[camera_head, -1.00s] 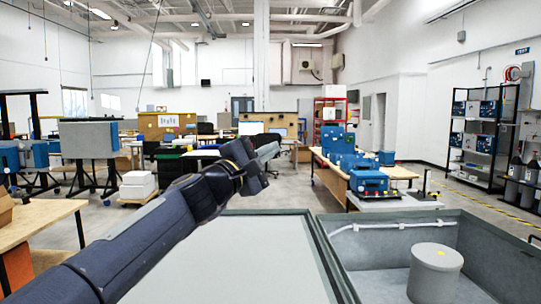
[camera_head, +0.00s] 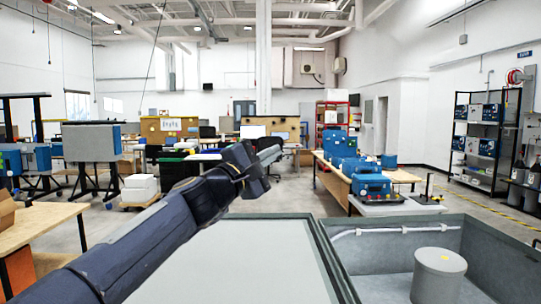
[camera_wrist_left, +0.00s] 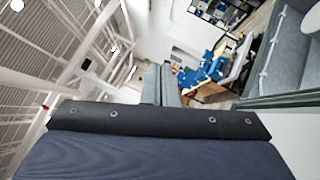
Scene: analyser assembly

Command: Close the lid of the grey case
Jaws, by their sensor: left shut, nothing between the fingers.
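The grey case (camera_head: 385,247) stands open in front of me at the lower right of the head view. Its lid (camera_head: 250,262), a broad light-grey panel with a darker rim, lies to the left of the open box, joined along the shared edge. The picture's bottom edge cuts off both. My left arm crosses over the lid from the lower left. My left gripper (camera_head: 271,156) is shut and empty, raised beyond the lid's far edge and apart from it. The left wrist view shows its fingers (camera_wrist_left: 161,84) close together. My right gripper is not in view.
A grey cylinder (camera_head: 438,275) with a yellow mark stands inside the case. A wooden table (camera_head: 335,180) with blue devices is behind it. Another wooden table (camera_head: 45,230) stands at the left.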

